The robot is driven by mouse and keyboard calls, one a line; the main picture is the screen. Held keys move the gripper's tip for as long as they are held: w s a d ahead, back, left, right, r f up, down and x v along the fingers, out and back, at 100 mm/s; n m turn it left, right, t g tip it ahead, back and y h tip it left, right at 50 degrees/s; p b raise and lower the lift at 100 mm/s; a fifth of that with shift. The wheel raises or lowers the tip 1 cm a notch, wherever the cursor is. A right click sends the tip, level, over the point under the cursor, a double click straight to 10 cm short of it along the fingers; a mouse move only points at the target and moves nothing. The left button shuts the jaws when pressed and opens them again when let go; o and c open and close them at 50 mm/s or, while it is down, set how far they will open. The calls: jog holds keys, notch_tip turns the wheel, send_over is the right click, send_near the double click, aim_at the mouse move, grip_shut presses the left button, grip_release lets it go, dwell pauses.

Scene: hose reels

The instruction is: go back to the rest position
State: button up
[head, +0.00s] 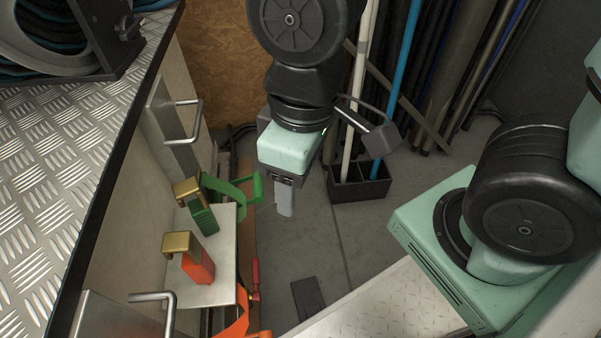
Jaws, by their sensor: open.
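My gripper (285,199) hangs from the arm in the upper middle of the head view, pointing down over the grey floor. Its pale green body is seen from above, and one grey finger shows clearly below it. The other finger is mostly hidden. The gripper is open, and nothing shows held in it. It is to the right of the small metal shelf and apart from the things on it. The rest position itself is not marked by anything in view.
A tread-plate bench (60,190) with a hose reel (60,40) fills the left. A metal shelf (214,275) bears a green-and-gold piece (200,208) and an orange-and-gold piece (192,257). Poles (408,60) stand in a black holder (360,186) behind. Grey floor (330,240) is clear below my gripper.

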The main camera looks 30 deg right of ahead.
jog(key=shift+s, duration=0.3)
jog(key=shift+r, duration=0.1)
notch_tip(320, 180, up, 36)
jog(key=p, duration=3.5)
jog(key=shift+f, duration=0.25)
